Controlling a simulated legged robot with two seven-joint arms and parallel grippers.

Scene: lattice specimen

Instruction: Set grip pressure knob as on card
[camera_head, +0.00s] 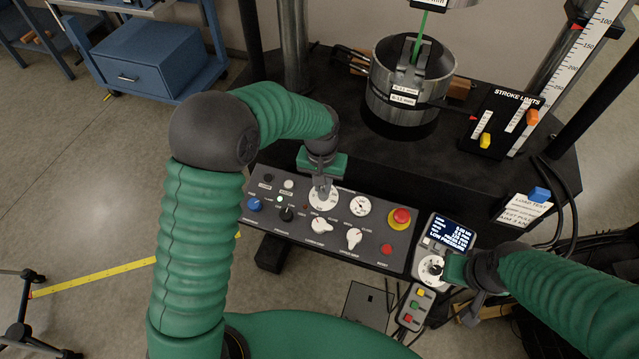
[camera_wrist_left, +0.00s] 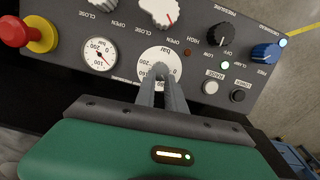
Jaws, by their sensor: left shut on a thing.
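My left gripper (camera_head: 323,190) reaches down to the control panel (camera_head: 288,238). In the left wrist view its fingers (camera_wrist_left: 163,78) are shut at the centre of a white dial marked bar (camera_wrist_left: 158,62); they hide most of the knob there. The same dial (camera_head: 322,203) shows below the fingers in the head view. A white card (camera_head: 523,211) headed LOAD TEST hangs at the bench's right edge; its smaller lines are too small to read surely. My right gripper (camera_head: 447,269) is at a round dial (camera_head: 430,270) on the display unit; its fingers are unclear.
The panel also has a pressure gauge (camera_head: 357,206), a red emergency button (camera_head: 400,218), white pointer knobs (camera_head: 354,238) and a blue knob (camera_head: 254,205). The display (camera_head: 450,233) reads LOW PRESSURE. A button box (camera_head: 414,306) lies below. A metal cylinder (camera_head: 412,85) stands behind.

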